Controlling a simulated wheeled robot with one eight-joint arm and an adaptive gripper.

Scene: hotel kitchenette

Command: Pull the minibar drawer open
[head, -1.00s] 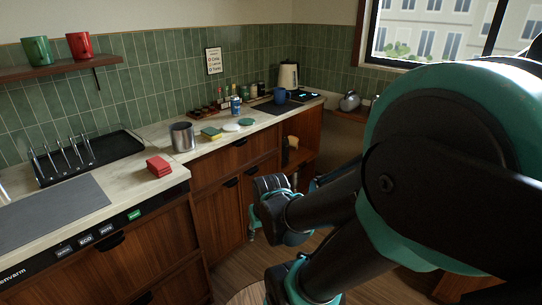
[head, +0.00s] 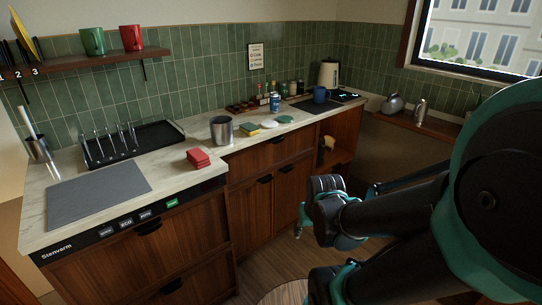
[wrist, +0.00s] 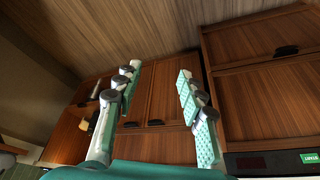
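The wooden drawer fronts stand in the left cabinet: an upper drawer (head: 125,243) with a dark handle under the Stenvarm panel, and a lower drawer (head: 185,283) below it. A narrow drawer (head: 262,144) tops the middle cabinet. No label I can read says which is the minibar drawer. All look closed. My gripper (head: 305,218) is in front of the cabinets, to the right of these drawers and apart from them. In the wrist view my gripper (wrist: 160,72) has its two fingers apart with nothing between them; the lower drawer (wrist: 255,40) shows at right.
The counter carries a grey mat (head: 98,193), a black rack (head: 133,143), red cloths (head: 198,157), a metal pot (head: 221,131) and a blue mug (head: 320,94). Wooden floor (head: 270,262) lies open before the cabinets. An open shelf (head: 340,150) stands at right.

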